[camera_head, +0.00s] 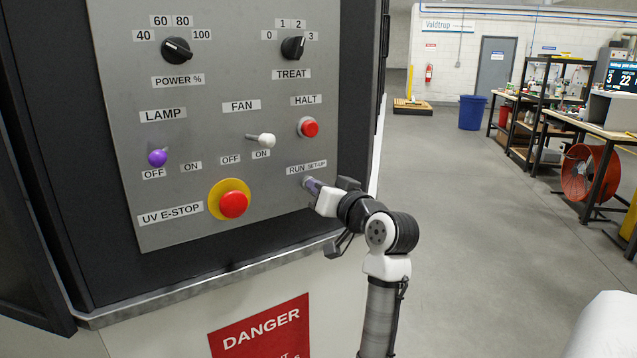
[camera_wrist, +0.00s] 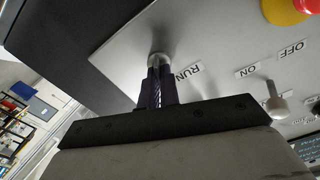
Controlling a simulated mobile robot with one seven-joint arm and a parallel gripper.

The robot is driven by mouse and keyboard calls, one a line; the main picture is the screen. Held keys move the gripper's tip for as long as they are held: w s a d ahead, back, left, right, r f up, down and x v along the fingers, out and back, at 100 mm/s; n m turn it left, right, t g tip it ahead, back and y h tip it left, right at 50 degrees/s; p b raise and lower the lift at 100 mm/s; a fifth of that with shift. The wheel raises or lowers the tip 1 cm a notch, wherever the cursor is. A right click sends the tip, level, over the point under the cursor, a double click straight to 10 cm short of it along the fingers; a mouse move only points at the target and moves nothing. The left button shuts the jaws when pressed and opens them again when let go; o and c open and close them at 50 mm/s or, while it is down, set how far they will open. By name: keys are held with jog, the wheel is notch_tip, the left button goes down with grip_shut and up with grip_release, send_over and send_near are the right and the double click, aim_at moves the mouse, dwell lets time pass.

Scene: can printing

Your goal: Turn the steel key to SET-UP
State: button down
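The steel key's round silver lock (camera_wrist: 159,59) sits on the grey panel beside the RUN label (camera_wrist: 187,73) in the wrist view. In the head view the RUN / SET-UP label (camera_head: 306,167) is just above the lock, at the panel's lower right. My gripper (camera_wrist: 155,88) is at the lock, its two dark fingers close together with the bright steel key (camera_wrist: 157,92) between them. It looks shut on the key. In the head view my gripper (camera_head: 313,187) covers the key. The SET-UP word is hidden in the wrist view, and I cannot tell which way the key points.
The red UV E-STOP button (camera_head: 233,204) is left of my gripper. The white FAN lever (camera_head: 261,140) and red HALT button (camera_head: 309,128) are above it. The purple LAMP lever (camera_head: 157,158) is farther left. Open floor lies right of the cabinet.

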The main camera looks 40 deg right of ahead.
jog(key=shift+m+p, duration=0.35)
jog(key=shift+m, duration=0.45)
jog(key=c, duration=2.1)
grip_release()
jog(key=shift+d, duration=0.1)
jog(key=o, duration=0.5)
jog(key=shift+c, duration=0.2)
jog(key=s+a+b, duration=0.1)
jog(key=s+b, duration=0.3)
jog(key=s, duration=0.9)
jog(key=shift+s+a, duration=0.4)
